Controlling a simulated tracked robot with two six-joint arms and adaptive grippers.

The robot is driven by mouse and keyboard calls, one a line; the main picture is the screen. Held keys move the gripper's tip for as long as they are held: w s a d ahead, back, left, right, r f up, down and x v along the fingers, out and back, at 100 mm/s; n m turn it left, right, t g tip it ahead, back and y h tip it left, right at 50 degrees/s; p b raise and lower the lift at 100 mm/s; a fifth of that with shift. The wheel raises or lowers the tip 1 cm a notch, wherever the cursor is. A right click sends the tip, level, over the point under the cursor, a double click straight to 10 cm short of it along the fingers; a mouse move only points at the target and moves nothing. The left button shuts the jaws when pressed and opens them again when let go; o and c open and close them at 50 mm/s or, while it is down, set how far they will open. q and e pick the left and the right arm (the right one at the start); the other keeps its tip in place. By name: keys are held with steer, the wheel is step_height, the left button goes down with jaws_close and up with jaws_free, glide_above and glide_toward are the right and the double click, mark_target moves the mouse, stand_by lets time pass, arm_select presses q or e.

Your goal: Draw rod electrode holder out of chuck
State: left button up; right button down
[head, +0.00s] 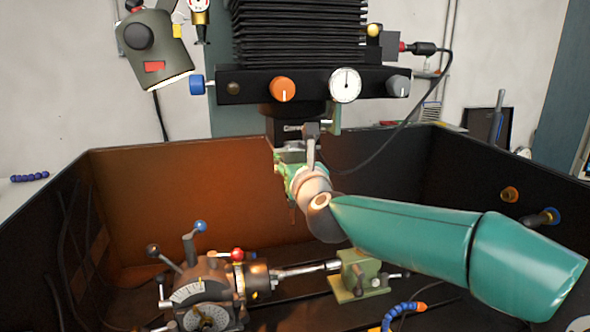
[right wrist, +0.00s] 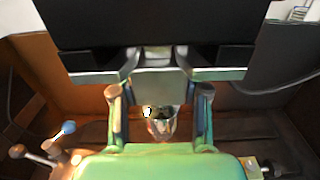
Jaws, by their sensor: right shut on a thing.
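The chuck (head: 285,132) hangs under the machine head, with a small lever at its front. My right gripper (head: 289,160) is just below it, partly hidden by my own wrist. In the right wrist view my right gripper (right wrist: 160,90) has a finger on each side of the pale metal rod electrode holder (right wrist: 160,82) and is shut on it. The holder's top is directly under the dark chuck block (right wrist: 160,28); I cannot tell whether they touch. My left gripper is not in view.
The dark-walled tank (head: 180,200) surrounds the work area. Below stand an indexing head (head: 205,290) with upright levers and a green tailstock (head: 357,275), with a metal bar between them. A cable (head: 385,135) loops down right of the chuck.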

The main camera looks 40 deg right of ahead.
steer(key=shift+r, duration=0.15)
steer(key=shift+s, duration=0.1)
steer(key=v, duration=0.8)
steer(key=shift+s+a, duration=0.15)
steer(key=shift+s, duration=0.15)
stand_by(1.5)
steer(key=shift+r, duration=0.1)
stand_by(0.3)
steer(key=shift+v, duration=2)
